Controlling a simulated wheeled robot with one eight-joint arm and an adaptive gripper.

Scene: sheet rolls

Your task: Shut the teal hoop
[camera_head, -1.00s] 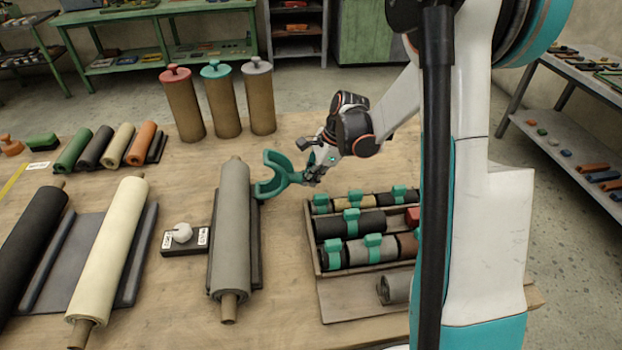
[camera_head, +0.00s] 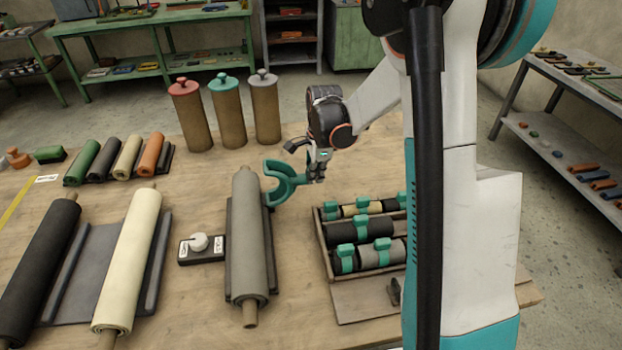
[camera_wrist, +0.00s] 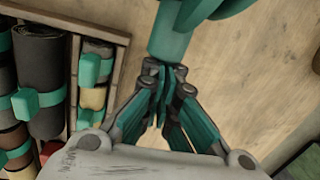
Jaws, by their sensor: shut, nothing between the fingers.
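The teal hoop (camera_head: 281,184) is an open C-shape with a short stem. It stands at the right side of the upper part of the grey roll (camera_head: 248,240), very close to it; I cannot tell if they touch. Its mouth is open. My gripper (camera_head: 318,172) is at the stem end of the hoop, to its right. In the wrist view the teal stem (camera_wrist: 169,38) comes down to the tips of my gripper (camera_wrist: 163,72). The fingers are shut with nothing between them. The far side of the hoop is cut off in the wrist view.
A wooden tray (camera_head: 327,262) with several rolls in teal clips lies right of the grey roll. A cream roll (camera_head: 127,260) lies further left. Three lidded cylinders (camera_head: 229,117) stand behind.

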